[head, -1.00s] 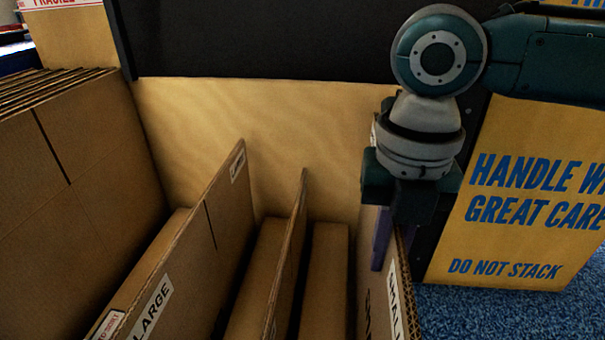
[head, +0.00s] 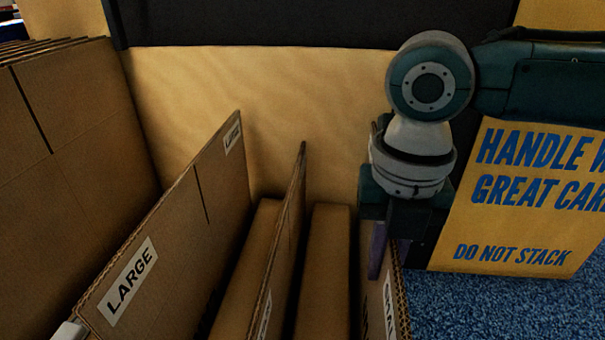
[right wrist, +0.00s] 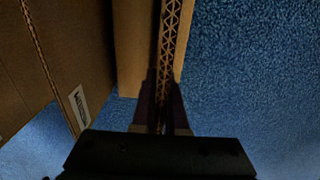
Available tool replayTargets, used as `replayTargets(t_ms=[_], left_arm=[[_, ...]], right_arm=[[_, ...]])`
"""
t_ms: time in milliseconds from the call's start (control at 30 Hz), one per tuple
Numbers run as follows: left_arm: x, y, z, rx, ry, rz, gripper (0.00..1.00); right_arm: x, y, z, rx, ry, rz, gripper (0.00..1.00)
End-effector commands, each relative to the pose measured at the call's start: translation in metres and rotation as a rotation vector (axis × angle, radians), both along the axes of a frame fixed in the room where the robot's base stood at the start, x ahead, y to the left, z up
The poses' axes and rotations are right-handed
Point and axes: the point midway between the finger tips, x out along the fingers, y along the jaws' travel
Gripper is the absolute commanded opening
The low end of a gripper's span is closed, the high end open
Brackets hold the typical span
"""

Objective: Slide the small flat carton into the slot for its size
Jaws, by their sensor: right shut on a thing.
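My right gripper (head: 380,262) is at the right end of the row of upright boards in the head view, pointing down. It is shut on the top edge of a thin brown board, the small flat carton (head: 374,312), which stands upright and has dark print. A white label, partly cut off, shows at its right face. In the right wrist view the fingers (right wrist: 163,100) straddle the corrugated edge of the carton (right wrist: 173,30). Whether it touches the wall beside it, and where its lower edge rests, is hidden.
An upright divider labelled LARGE (head: 165,245) and a narrower divider (head: 287,240) stand left of the carton, with narrow slots between. Several large flat cartons (head: 70,130) stand at far left. A yellow back panel (head: 300,100) closes the rear. Blue carpet (head: 500,310) is clear at right.

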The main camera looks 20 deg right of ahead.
Motion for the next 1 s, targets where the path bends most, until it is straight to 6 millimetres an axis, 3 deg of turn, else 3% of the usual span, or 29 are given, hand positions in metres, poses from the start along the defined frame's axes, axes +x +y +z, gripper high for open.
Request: replayTargets(t_ms=[1000], left_arm=[[0.000, -0.003, -0.053, -0.010, 0.001, 0.006, 0.46]], right_arm=[[0.000, 0.001, -0.090, 0.001, -0.001, 0.000, 0.00]])
